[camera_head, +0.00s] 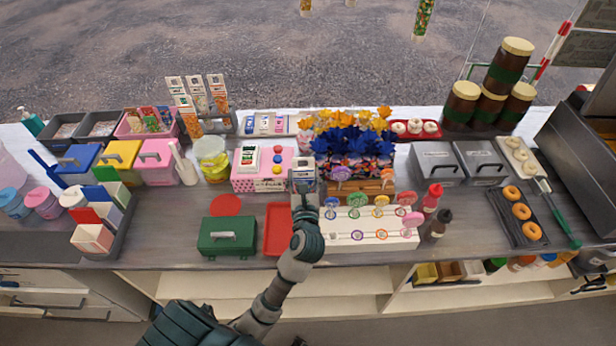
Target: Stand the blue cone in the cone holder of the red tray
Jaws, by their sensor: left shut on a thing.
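My left gripper (305,186) is over the counter, behind the red tray and in front of the pink box. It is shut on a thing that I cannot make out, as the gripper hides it. The red tray (275,230) lies flat at the front of the counter, its right part covered by my left arm. I cannot make out its cone holder. No single blue cone shows clearly. A mass of blue pointed shapes (350,142) stands among orange ones in a crate right of the gripper. My right gripper is not in view.
A green box (228,236) stands left of the tray. A white lollipop stand (372,236) is close on the right, with sauce bottles (432,197) beyond it. The pink box (262,184) stands behind. A little bare counter (180,215) shows left of the green box.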

